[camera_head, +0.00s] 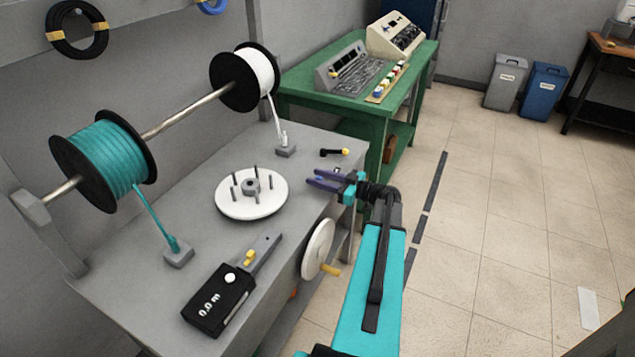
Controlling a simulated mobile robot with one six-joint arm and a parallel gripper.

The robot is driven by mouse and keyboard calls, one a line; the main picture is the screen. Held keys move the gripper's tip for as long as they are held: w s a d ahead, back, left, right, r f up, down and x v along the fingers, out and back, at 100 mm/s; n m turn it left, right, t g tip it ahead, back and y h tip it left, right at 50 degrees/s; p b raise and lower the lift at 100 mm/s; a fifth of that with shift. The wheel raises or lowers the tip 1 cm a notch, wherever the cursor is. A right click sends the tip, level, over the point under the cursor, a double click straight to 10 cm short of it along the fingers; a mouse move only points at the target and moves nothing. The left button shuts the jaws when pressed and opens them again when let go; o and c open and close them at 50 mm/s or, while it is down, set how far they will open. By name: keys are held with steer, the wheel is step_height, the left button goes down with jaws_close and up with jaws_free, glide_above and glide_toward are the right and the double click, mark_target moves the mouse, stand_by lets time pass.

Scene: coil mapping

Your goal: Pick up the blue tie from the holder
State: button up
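I cannot make out a blue tie for certain. A tan strip (375,98) with a row of small coloured pieces lies on the green table (425,62), and it may be the holder; single pieces are too small to tell. My gripper (313,178) is over the right edge of the grey workbench, right of the white disc with pegs (250,208). Its two dark fingers point left, with a gap between them and nothing seen in it. It is well short of the green table.
A control panel (355,72) stands on the green table.

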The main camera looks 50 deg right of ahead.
jaws_close()
steer(key=shift+r, duration=0.2)
steer(key=shift+r+b, duration=0.65)
steer(key=shift+r, duration=0.5)
steer(key=s+a+r+b, duration=0.1)
steer(key=s+b, duration=0.1)
steer(key=s, duration=0.5)
steer(key=s+a+r+b, duration=0.1)
steer(key=s+a+b, duration=0.1)
steer(key=s, duration=0.6)
steer(key=shift+s+a+r, duration=0.15)
steer(key=shift+s+a, duration=0.1)
steer(key=shift+s, duration=0.05)
steer(key=shift+s, duration=0.1)
